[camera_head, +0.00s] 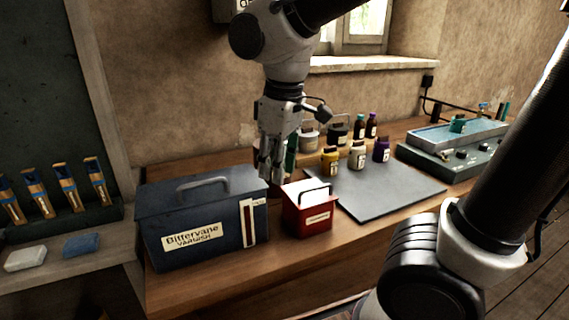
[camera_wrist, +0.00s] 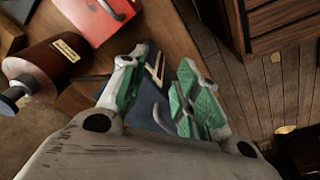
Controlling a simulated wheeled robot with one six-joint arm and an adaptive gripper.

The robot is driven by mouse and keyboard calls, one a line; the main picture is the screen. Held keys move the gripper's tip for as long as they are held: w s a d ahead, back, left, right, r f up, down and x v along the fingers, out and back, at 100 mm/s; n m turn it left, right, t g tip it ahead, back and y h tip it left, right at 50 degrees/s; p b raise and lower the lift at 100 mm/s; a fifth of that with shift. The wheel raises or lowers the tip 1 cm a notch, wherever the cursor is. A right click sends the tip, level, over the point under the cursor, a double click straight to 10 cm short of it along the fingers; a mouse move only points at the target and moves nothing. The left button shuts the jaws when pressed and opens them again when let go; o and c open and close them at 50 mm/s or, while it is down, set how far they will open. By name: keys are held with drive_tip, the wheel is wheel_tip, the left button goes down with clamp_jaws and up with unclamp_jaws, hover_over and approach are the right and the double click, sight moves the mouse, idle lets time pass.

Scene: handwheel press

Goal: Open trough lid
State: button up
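The dark blue trough (camera_head: 205,240), labelled "Bittervane Varnish", stands on the wooden bench at the left in the head view. Its lid (camera_head: 165,203) is closed and has a grey arched handle (camera_head: 203,183) on top. My gripper (camera_head: 268,175) points down beside the trough's right back corner, above and behind the red box, apart from the handle. In the wrist view my gripper (camera_wrist: 162,85) is open, with green pads apart and nothing held.
A small red box (camera_head: 308,222) with white cards stands right of the trough. A grey mat (camera_head: 385,193) lies farther right, with several bottles and jars behind it. A green-grey machine (camera_head: 455,160) is at the far right.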

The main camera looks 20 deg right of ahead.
drive_tip(key=shift+s+d, duration=0.2)
drive_tip(key=shift+d, duration=0.4)
drive_tip(key=shift+f+m, duration=0.1)
drive_tip(key=shift+m, duration=0.2)
